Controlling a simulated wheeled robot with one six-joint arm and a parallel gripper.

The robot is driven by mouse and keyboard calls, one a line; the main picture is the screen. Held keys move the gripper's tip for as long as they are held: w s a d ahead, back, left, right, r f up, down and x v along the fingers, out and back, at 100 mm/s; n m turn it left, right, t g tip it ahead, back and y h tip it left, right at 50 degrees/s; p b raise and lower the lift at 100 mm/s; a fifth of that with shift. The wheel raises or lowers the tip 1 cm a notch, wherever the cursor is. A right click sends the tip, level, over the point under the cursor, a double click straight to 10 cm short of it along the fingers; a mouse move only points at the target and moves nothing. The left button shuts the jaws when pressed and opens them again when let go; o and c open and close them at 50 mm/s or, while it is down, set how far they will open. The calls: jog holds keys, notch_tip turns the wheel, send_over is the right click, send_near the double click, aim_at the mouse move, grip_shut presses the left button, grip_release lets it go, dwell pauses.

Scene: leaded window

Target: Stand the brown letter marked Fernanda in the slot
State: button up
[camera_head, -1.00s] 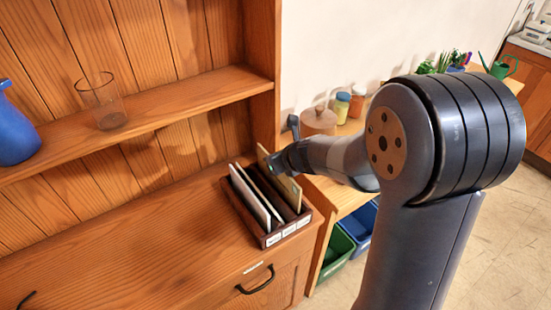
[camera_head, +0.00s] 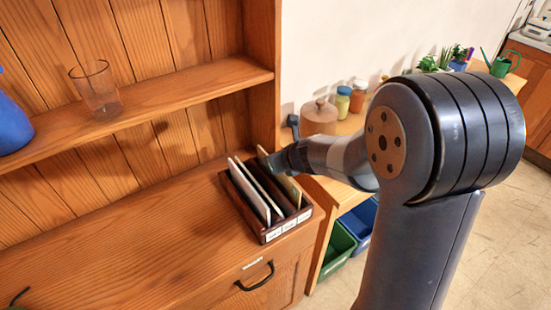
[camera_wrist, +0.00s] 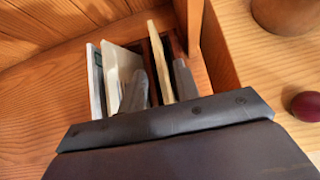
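A dark wooden letter rack (camera_head: 256,228) with labelled slots stands on the cabinet counter. A tan-brown letter (camera_wrist: 160,62) stands upright in the rack's right part; it also shows in the head view (camera_head: 291,188), partly behind my gripper. A white letter (camera_wrist: 96,85) and a cream letter (camera_wrist: 122,72) lean in the left part. My gripper (camera_wrist: 163,88) is over the rack, one finger on each side of the tan-brown letter, with visible gaps, so it looks open. The letter's lower part is hidden. No name is legible on the letters or the small slot labels.
A cabinet upright (camera_head: 262,110) rises just behind the rack, with a shelf (camera_head: 170,108) above holding a glass (camera_head: 96,92) and a blue jug (camera_head: 12,120). Right of it, a lower bench carries a round wooden pot (camera_head: 319,118) and jars.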

jog(key=p+v, duration=0.3)
jog(key=v, duration=0.6)
jog(key=shift+r, duration=0.2)
jog(key=shift+v, duration=0.75)
jog(key=shift+f, duration=0.2)
jog(key=b+x, duration=0.3)
jog(key=x, duration=0.7)
jog(key=shift+w+a+f, duration=0.1)
jog(key=shift+f, duration=0.25)
jog(key=shift+w+r+p, duration=0.15)
jog(key=shift+r+p, duration=0.4)
jog(key=shift+r, duration=0.2)
jog(key=shift+r+p, duration=0.75)
jog(key=shift+f, duration=0.1)
